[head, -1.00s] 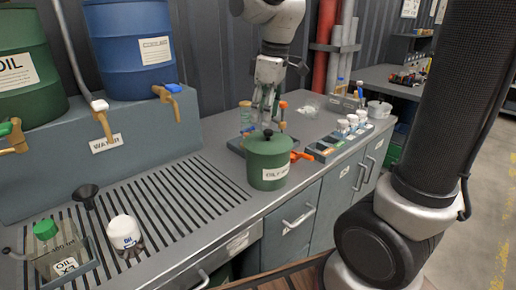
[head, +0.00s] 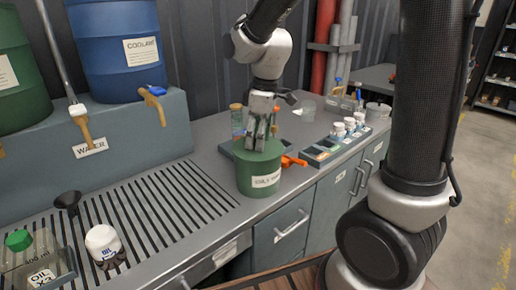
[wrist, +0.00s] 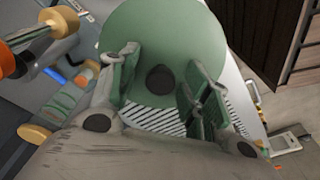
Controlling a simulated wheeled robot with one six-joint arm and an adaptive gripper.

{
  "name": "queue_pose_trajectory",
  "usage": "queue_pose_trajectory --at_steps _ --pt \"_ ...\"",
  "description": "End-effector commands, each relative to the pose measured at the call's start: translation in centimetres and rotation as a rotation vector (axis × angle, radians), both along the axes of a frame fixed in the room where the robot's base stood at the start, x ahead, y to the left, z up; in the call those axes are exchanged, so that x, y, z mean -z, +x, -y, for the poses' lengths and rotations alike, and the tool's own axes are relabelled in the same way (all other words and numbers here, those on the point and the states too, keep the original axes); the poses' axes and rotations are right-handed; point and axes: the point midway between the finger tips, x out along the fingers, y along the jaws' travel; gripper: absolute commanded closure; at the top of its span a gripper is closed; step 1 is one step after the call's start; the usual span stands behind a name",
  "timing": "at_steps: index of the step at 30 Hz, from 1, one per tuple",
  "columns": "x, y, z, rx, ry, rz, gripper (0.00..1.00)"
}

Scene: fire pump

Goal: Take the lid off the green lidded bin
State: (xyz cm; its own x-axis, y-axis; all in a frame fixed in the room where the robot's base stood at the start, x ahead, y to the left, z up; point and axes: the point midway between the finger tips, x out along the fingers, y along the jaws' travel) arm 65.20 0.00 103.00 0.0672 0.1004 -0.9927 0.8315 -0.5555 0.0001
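The green lidded bin (head: 262,180), with a white label on its front, stands upright on the grey counter. Its round green lid (wrist: 165,30) is on it and has a small black knob (wrist: 161,80) in the middle. My gripper (head: 258,146) points down at the lid from above and hides the knob in the head view. In the wrist view its two fingers (wrist: 162,88) are spread to either side of the knob, with a gap on both sides. The gripper is open and holds nothing.
An orange-handled object (head: 292,161) lies close behind the bin, near a compartment tray (head: 322,152) with white-capped bottles. A slatted drain area (head: 150,215) lies to the left, with a white-capped jar (head: 102,243) and a black funnel (head: 68,201). Blue (head: 115,50) and green drums stand behind.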

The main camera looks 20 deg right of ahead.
Motion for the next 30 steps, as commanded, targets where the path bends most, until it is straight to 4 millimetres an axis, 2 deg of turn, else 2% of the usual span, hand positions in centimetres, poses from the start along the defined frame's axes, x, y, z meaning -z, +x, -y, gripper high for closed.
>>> queue_pose_trajectory --at_steps 1,6,7,17,20,27,30 --pt "0.0 0.0 0.0 0.000 0.000 0.000 0.66" --pt "0.0 0.0 0.0 0.000 0.000 0.000 0.96" --pt "0.0 0.0 0.0 0.000 0.000 0.000 1.00" --pt "-0.6 0.0 0.0 0.000 0.000 0.001 1.00" --pt "-2.2 0.1 0.0 -0.001 0.001 0.004 1.00" --pt "-7.3 0.1 0.0 0.000 0.002 0.005 1.00" --pt "-8.8 0.1 0.0 0.001 0.001 0.002 1.00"
